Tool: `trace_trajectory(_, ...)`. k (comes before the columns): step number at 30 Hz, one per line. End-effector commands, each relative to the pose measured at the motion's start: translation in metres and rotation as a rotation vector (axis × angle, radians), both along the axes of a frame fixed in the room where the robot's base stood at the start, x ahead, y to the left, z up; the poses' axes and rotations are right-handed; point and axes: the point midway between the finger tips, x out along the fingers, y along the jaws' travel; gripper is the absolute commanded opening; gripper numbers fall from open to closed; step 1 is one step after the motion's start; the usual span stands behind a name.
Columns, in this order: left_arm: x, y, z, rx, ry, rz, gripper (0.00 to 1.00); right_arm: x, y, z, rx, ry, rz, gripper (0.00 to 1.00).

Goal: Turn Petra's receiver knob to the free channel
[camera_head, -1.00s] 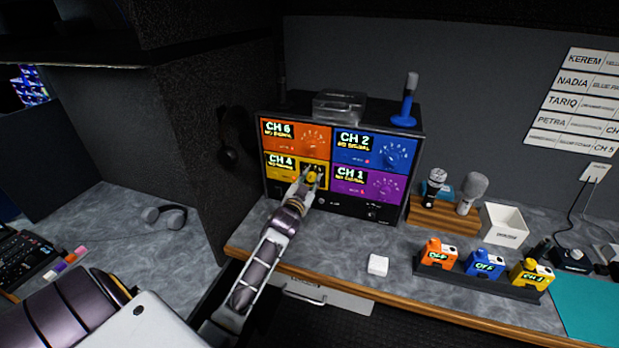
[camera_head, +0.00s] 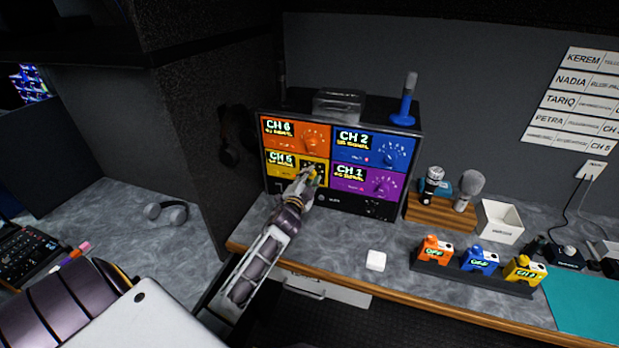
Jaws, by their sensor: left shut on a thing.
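The receiver rack (camera_head: 345,205) stands on the bench with four coloured panels. The orange panel (camera_head: 283,145) reads CH 6, the blue panel (camera_head: 372,160) CH 2, the purple panel (camera_head: 350,186) CH 1. The yellow panel (camera_head: 270,171) at lower left appears to read CH 5. My left gripper (camera_head: 307,178) reaches to the yellow panel's right half and is shut on its knob, which it mostly hides. The Petra strip (camera_head: 551,121) is on the wall list at the right; its small print is unclear. My right gripper is not in view.
A blue microphone (camera_head: 405,102) and a clear-lidded box (camera_head: 339,104) sit on the rack. A wooden holder (camera_head: 436,212) with microphones, a white bin (camera_head: 500,222) and orange, blue and yellow packs (camera_head: 524,269) stand to the right. A white block (camera_head: 375,260) lies in front.

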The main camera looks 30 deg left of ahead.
Motion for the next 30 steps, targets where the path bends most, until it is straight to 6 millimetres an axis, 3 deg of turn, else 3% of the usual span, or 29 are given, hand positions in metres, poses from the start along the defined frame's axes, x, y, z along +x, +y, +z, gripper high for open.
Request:
trace_trajectory(10, 0.0, -0.001, 0.0, 0.001, 0.0, -0.001, 0.05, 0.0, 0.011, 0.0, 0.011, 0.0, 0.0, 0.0)
trace_trajectory(11, 0.0, -0.001, 0.0, 0.001, 0.0, -0.001, 0.33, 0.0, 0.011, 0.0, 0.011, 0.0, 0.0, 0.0)
trace_trajectory(15, 0.0, -0.001, 0.0, 0.001, 0.0, -0.001, 0.51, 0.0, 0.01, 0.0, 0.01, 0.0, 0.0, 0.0)
trace_trajectory(30, -0.003, -0.001, 0.0, 0.0, -0.001, -0.001, 0.51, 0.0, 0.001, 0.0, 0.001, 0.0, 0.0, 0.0)
